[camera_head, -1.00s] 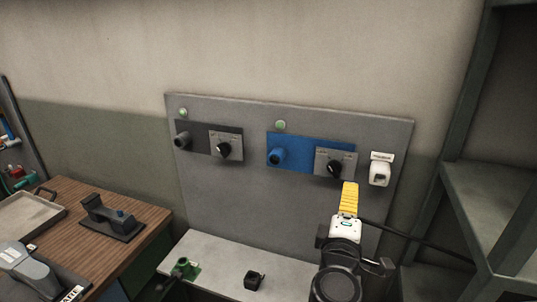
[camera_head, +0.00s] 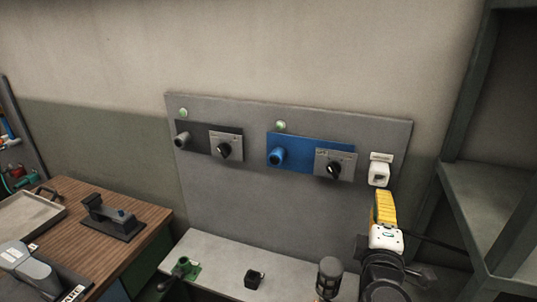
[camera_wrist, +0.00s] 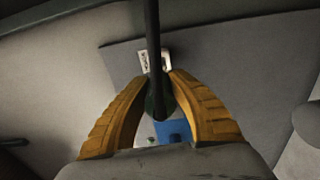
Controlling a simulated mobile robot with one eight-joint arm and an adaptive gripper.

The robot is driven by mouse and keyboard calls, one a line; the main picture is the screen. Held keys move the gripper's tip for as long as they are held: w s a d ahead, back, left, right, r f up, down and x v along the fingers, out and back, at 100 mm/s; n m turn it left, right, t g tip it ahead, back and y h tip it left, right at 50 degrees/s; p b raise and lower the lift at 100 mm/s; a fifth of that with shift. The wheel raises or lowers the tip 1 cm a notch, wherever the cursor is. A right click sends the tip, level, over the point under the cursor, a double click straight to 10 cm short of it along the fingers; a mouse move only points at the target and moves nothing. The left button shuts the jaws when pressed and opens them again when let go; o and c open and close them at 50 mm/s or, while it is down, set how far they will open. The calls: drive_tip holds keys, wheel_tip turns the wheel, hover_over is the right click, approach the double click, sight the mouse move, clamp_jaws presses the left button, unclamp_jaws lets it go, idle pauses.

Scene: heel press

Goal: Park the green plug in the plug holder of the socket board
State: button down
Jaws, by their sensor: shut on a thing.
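My gripper (camera_head: 383,208), with yellow fingers, is at the right of the socket board, just below the white plug holder (camera_head: 379,174). In the wrist view the fingers (camera_wrist: 162,84) are shut around the dark green plug (camera_wrist: 155,103), and its black cable runs up across the picture. The plug is hidden behind the fingers in the head view. The holder's white label (camera_wrist: 144,60) shows beyond the fingertips in the wrist view, partly covered by the cable. A gap between gripper and holder shows in the head view. I cannot tell their distance in depth.
The grey socket board (camera_head: 250,200) carries a blue socket (camera_head: 277,157), a grey socket (camera_head: 183,140) and two black knobs. A green piece (camera_head: 190,269) and a small black block (camera_head: 254,279) are on the bench below. A grey shelf (camera_head: 490,195) stands at the right.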

sight(379, 176)
drive_tip(key=shift+w, duration=0.2)
drive_tip(key=shift+b+x, duration=0.6)
drive_tip(key=shift+x, duration=1.75)
drive_tip(key=shift+b+x, duration=0.5)
drive_tip(key=shift+x, duration=0.9)
idle(0.3)
drive_tip(key=c, duration=1.2)
unclamp_jaws()
